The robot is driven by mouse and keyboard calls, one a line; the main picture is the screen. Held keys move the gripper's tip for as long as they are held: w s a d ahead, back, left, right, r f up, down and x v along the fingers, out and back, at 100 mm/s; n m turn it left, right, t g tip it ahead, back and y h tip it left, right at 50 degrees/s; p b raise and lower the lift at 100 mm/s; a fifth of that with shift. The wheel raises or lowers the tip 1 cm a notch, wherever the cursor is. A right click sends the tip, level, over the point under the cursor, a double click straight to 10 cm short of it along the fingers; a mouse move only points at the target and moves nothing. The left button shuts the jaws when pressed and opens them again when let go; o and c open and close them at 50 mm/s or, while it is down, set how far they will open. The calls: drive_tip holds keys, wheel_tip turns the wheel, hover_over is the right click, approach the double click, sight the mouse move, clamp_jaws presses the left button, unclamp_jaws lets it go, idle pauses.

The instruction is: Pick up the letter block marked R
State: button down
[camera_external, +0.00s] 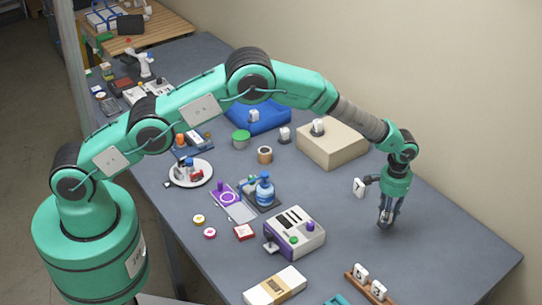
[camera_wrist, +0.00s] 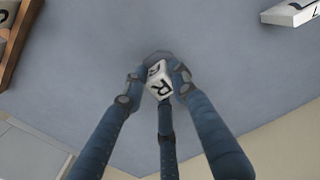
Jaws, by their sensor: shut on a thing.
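The white letter block marked R (camera_wrist: 159,88) is held between the dark fingers of my gripper (camera_wrist: 156,80) in the wrist view. A black R shows on one face, and part of another dark mark shows on a face beside it. The block looks tilted in that view. In the external view my gripper (camera_external: 386,218) points down low over the right part of the grey table, its fingers closed together. The block is mostly hidden by the fingers there. I cannot tell whether the block still touches the table.
A wooden rack (camera_external: 350,277) with white letter blocks (camera_external: 361,271) stands at the front. A purple and white machine (camera_external: 295,232) is left of my gripper. A beige box (camera_external: 332,147) stands behind, toward the wall. Bare table (camera_external: 450,240) lies to the right.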

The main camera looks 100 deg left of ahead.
drive_tip(key=s+d, duration=0.1)
drive_tip(key=s, duration=0.2)
drive_tip(key=s+d, duration=0.1)
drive_tip(key=s, duration=0.2)
drive_tip(key=s+d+r, duration=0.1)
drive_tip(key=s, duration=0.2)
drive_tip(key=shift+s+r, duration=0.1)
drive_tip(key=shift+s, duration=0.15)
